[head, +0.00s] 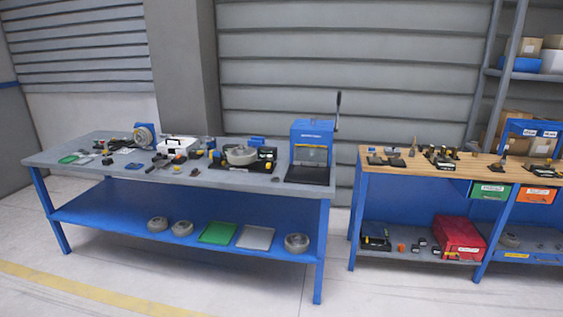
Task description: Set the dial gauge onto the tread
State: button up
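My gripper is not in view. A grey, wheel-like round part (240,155) sits on a black fixture (232,166) on the grey-topped blue workbench (110,163); its outer band may be the tread, but it is too small to tell. I cannot pick out the dial gauge for certain. Small dark and coloured items lie left of the fixture, and several small dark items (440,156) stand on the wood-topped bench (405,168) at the right. Any of these may be the gauge.
A blue press (312,145) with an upright lever stands at the grey bench's right end. The lower shelf (115,215) holds grey rings, a green tray (219,232) and a grey tray (256,237). A gap separates the benches. The floor (180,285) in front is clear.

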aim_at(270, 162)
jog(key=i+u, duration=0.25)
jog(key=i, duration=0.25)
jog(key=i+u, duration=0.25)
jog(key=i, duration=0.25)
jog(key=i+l+u, duration=0.25)
jog(key=i, duration=0.25)
jog(key=i+j+u, duration=0.15)
jog(key=i+u, duration=0.15)
jog(key=i, duration=1.1)
jog(key=i+z, duration=0.45)
jog(key=i+j+z, duration=0.2)
jog(key=i+z, duration=0.25)
jog(key=i, duration=0.15)
